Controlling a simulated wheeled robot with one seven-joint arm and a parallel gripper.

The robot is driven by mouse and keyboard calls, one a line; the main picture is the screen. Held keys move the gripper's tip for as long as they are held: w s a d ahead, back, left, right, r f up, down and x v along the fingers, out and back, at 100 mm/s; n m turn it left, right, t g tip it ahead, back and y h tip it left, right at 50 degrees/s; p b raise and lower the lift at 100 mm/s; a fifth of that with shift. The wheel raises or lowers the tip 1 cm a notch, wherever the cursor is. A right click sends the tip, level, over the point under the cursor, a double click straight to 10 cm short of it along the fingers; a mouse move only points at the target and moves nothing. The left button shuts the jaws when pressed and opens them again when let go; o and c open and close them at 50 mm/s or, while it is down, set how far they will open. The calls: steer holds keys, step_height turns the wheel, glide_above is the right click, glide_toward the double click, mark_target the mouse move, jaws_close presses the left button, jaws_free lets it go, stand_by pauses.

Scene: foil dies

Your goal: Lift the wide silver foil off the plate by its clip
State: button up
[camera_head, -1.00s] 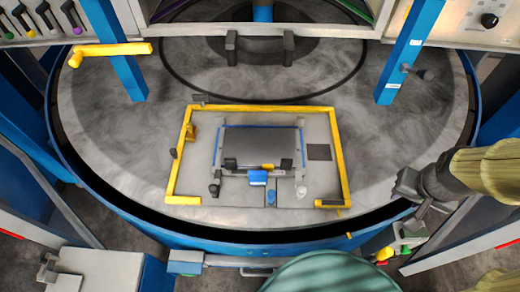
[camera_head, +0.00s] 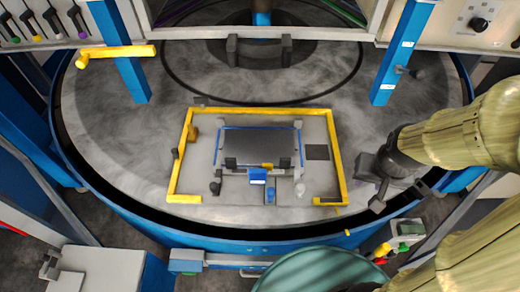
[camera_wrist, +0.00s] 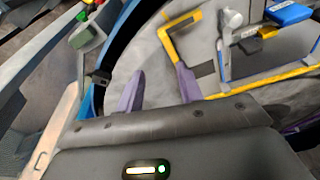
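A flat dark grey sheet (camera_head: 258,143) with blue strips along its sides lies inside the yellow frame on the round table; I take it to be the silver foil on its plate, but cannot tell the two apart. A blue block (camera_head: 258,177) at its front edge may be the clip; a blue block also shows at the upper right of the wrist view (camera_wrist: 289,12). My gripper (camera_head: 402,196) is over the table's right rim, right of the frame and well apart from the foil. In the wrist view its two purple fingers (camera_wrist: 159,84) are spread with nothing between them.
The yellow frame (camera_head: 341,158) borders the work area. Small posts and a blue piece (camera_head: 270,196) stand along its front. A blue upright (camera_head: 399,50) rises behind my gripper. The table (camera_head: 110,150) is clear left of the frame.

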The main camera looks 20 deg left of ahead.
steer(key=shift+o, duration=0.8)
step_height(320, 180, up, 2)
steer(key=n+g+p, duration=0.1)
steer(key=n+g, duration=0.2)
glide_above(285, 160)
steer(key=shift+a, duration=0.1)
step_height(285, 160, down, 12)
steer(key=p, duration=0.4)
steer(key=shift+f, duration=0.1)
